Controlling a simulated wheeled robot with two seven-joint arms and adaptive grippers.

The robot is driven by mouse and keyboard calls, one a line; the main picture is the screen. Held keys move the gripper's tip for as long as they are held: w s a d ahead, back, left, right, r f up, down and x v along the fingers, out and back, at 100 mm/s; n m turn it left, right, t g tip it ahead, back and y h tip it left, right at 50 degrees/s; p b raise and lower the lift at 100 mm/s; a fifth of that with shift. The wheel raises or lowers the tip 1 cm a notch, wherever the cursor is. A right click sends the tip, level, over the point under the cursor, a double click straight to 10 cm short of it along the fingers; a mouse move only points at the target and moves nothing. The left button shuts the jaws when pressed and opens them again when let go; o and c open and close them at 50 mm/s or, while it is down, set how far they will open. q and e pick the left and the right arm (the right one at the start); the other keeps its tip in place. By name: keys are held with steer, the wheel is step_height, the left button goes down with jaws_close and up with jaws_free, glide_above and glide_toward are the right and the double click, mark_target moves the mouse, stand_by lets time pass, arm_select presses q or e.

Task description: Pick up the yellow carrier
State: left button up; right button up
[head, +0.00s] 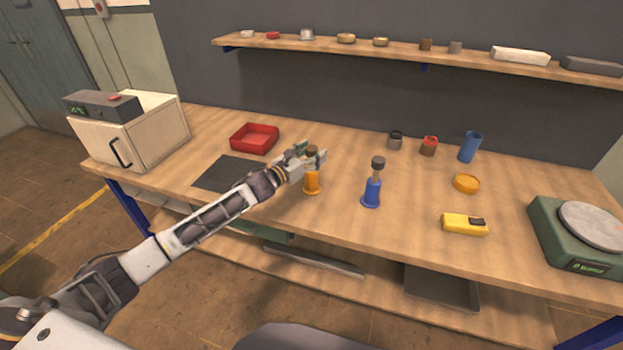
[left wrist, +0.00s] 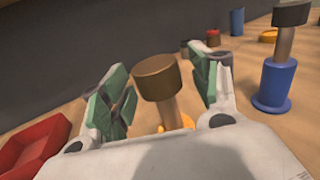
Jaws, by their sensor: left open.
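The yellow carrier (head: 312,184) stands upright on the workbench, with an orange-yellow base and a brown knob on top. In the left wrist view its brown knob (left wrist: 158,78) and stem show between the fingers, with a bit of the yellow base below. My left gripper (head: 312,153) is at the height of the knob, its green-padded fingers open on either side of it. In the left wrist view the gripper (left wrist: 160,92) shows gaps between both fingers and the knob. My right gripper is not in view.
A blue carrier (head: 372,192) stands close to the right. A red tray (head: 255,138) and a dark mat (head: 226,174) lie to the left. A yellow device (head: 464,224), an orange dish (head: 466,183) and a green scale (head: 577,238) are further right.

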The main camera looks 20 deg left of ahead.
arm_select(q)
jaws_close()
stand_by(0.3)
steer(key=shift+r, duration=0.2)
